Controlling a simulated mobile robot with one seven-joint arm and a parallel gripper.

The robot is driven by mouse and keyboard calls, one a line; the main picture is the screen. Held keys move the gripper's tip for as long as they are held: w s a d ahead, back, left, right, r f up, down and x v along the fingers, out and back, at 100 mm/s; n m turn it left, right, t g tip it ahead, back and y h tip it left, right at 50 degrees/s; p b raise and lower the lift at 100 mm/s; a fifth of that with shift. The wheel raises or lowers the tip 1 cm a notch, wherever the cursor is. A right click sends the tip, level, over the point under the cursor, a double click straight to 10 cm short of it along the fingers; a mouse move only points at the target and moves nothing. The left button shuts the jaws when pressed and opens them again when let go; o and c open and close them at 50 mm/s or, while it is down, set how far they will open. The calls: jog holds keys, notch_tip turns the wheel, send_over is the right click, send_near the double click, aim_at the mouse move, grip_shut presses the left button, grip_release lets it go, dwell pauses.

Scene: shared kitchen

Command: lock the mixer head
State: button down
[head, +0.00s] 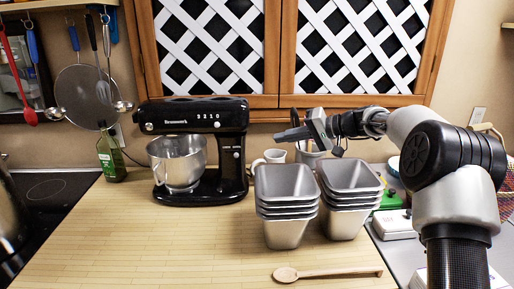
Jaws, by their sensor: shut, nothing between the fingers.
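The black stand mixer (197,148) stands on the wooden counter, left of the middle in the head view. Its head (190,116) is level, extending left over a steel bowl (178,162). A small round knob (236,155) shows on the mixer's column. Whether the head is locked cannot be told. My gripper (284,136) is shut and empty. It points left, to the right of the mixer's column and apart from it, above the stacked pans.
Two stacks of metal loaf pans (287,184) (350,178) stand below my arm. A white mug (275,156) is behind them. A wooden spoon (330,273) lies at the front. An oil bottle (110,156) stands left of the mixer. The counter's front left is clear.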

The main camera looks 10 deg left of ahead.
jog(key=p, duration=0.1)
send_near(236, 152)
jog(key=w+a, duration=0.1)
jog(key=w, duration=0.2)
jog(key=shift+s+a+f, duration=0.3)
jog(key=shift+a, duration=0.25)
jog(key=shift+s+a+f, duration=0.3)
jog(key=shift+s+a, duration=0.05)
jog(key=shift+a, duration=0.2)
jog(key=shift+s+a+f, duration=0.3)
jog(key=shift+a, duration=0.25)
jog(key=a+b, duration=0.1)
jog(key=s+a, duration=0.1)
jog(key=a, duration=0.1)
jog(key=shift+a+b, duration=0.25)
jog(key=shift+b, duration=0.1)
jog(key=b+v, duration=0.1)
jog(key=v, duration=1.6)
jog(key=shift+d, duration=0.35)
